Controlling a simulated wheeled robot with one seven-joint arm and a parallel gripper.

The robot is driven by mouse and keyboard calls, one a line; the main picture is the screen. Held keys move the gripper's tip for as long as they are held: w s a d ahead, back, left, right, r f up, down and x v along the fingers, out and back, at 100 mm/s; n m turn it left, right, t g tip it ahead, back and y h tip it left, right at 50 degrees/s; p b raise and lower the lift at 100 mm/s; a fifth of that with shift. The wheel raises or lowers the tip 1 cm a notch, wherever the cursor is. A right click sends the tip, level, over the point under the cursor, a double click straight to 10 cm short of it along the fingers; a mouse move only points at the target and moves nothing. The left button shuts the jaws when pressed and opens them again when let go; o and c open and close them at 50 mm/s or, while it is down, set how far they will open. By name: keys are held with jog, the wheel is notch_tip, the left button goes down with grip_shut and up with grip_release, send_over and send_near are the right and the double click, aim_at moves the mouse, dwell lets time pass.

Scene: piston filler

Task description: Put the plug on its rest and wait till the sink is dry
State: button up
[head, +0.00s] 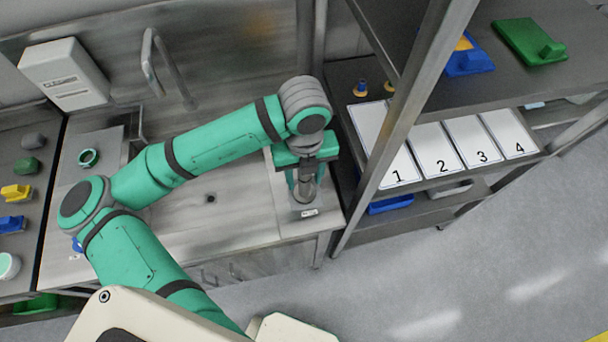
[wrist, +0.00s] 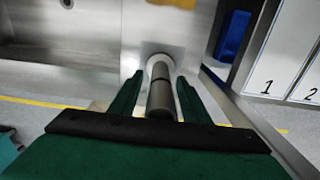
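The plug appears as an upright grey metal cylinder with a dark band (wrist: 160,92), standing on a pale square rest (wrist: 176,52) at the right end of the sink. In the head view, the plug (head: 304,190) shows under my gripper, on the rest (head: 296,213). My gripper (head: 305,174) points down over it. In the wrist view, the green fingers (wrist: 160,86) stand on either side of the cylinder with a visible gap, so they look open around it. The sink (head: 228,218) has an uncovered dark drain hole (head: 210,198). I cannot tell whether its surface is wet.
A tap (head: 160,62) and a white wall box (head: 66,74) stand behind the sink. Coloured items, including a yellow block (head: 16,193), line the left counter. A rack post (head: 408,95) and numbered white panels (head: 438,150) are close on the right.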

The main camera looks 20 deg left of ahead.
notch_tip(320, 180, up, 12)
jog(key=shift+r, duration=0.15)
dwell(0.5)
dwell(0.4)
